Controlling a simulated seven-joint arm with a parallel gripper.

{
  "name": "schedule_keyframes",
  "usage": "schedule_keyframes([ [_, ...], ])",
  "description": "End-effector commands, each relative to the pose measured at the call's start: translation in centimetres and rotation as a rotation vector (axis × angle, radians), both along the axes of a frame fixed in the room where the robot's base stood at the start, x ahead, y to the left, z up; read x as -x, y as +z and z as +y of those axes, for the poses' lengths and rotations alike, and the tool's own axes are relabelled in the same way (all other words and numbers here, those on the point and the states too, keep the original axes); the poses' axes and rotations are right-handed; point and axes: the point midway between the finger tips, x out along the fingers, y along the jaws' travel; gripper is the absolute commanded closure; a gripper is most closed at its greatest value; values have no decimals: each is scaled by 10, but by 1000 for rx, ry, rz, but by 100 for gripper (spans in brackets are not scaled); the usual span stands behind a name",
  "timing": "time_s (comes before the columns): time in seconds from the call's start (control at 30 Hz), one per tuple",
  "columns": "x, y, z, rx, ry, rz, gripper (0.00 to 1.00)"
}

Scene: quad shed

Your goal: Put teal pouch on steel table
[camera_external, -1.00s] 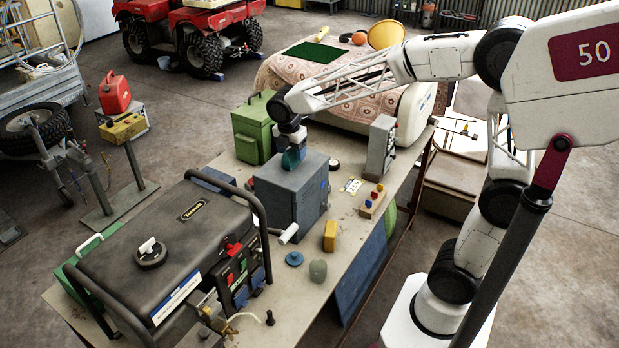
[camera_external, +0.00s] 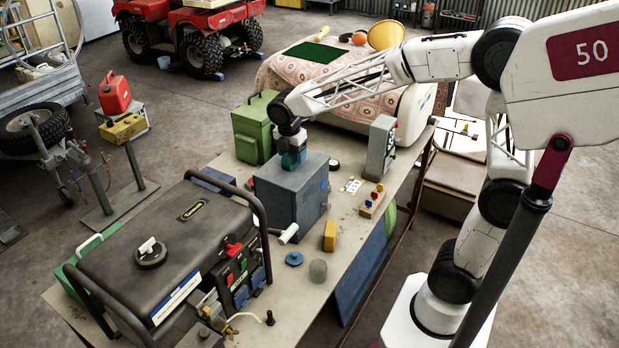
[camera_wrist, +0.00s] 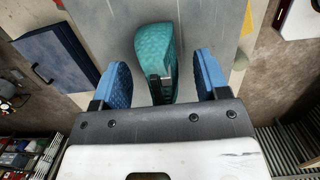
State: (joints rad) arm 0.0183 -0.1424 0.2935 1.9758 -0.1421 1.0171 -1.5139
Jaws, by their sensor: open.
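The teal pouch (camera_wrist: 155,55) lies on a flat grey surface in the wrist view, between the two blue fingers of my gripper (camera_wrist: 162,78). The fingers are open, with a gap visible on each side of the pouch. In the outside view my gripper (camera_external: 291,160) points down at the top of a grey metal box (camera_external: 285,195); the pouch is hard to pick out there. The box stands on a long workbench (camera_external: 345,214) with a pale top. I cannot tell whether this bench is the steel table.
A black generator (camera_external: 165,245) fills the bench's near left end. A green canister (camera_external: 252,130), a grey switch box (camera_external: 381,148), a yellow block (camera_external: 330,236), a blue disc (camera_external: 294,258) and a glass jar (camera_external: 318,270) stand around the grey box. Some bench top between them is bare.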

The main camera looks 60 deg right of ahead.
Motion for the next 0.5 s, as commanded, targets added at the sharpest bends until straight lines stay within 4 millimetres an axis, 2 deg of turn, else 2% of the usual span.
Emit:
schedule_keyframes([
  [0.5, 0, -4, 0, 0, 0, 0, 32],
])
